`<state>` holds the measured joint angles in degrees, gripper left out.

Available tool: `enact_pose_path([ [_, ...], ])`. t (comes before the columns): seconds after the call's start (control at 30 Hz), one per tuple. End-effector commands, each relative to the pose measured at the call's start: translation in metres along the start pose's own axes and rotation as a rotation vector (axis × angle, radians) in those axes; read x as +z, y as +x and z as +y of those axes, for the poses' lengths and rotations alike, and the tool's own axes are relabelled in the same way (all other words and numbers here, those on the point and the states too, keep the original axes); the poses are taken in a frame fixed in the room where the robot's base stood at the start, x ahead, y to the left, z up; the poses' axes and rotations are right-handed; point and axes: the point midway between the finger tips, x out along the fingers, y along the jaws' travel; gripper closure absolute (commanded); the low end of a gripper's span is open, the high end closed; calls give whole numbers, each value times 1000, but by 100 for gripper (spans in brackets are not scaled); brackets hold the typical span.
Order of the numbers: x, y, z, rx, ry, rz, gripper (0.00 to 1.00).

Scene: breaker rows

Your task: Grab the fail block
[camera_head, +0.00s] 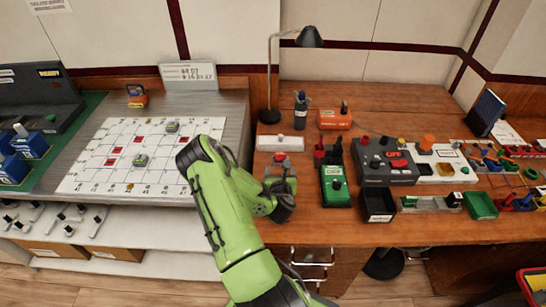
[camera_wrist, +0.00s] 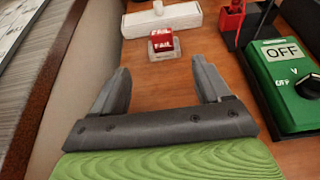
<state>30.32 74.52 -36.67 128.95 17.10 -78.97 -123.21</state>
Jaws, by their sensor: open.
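The fail block (camera_wrist: 162,39) is a small red cube with white "FAIL" lettering in the wrist view. It sits on a small pale, clear-looking base (camera_wrist: 163,53) on the wooden table. My gripper (camera_wrist: 157,78) is open and empty. Its two fingers point toward the block, which lies beyond the fingertips and roughly centred between them. In the head view my gripper (camera_head: 280,172) is over the front left part of the wooden table, and a bit of red near it may be the block, but my arm hides most of that spot.
A white switch strip (camera_wrist: 163,19) lies just behind the block. A green meter (camera_wrist: 287,75) marked "OFF" stands to the right, with a black holder and red probes (camera_wrist: 232,18) behind it. A raised edge (camera_wrist: 62,75) runs along the left. A lamp (camera_head: 309,38) stands at the back.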

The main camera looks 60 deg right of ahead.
Motion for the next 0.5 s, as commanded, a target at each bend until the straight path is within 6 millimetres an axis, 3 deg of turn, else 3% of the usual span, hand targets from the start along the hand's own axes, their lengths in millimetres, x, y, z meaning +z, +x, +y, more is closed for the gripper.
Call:
enact_pose_path([
  [0.07,6,16,-1,0,1,-2,23],
  [0.3,2,70,0,0,6,-2,23],
  [0.5,0,96,-1,-1,8,-1,23],
])
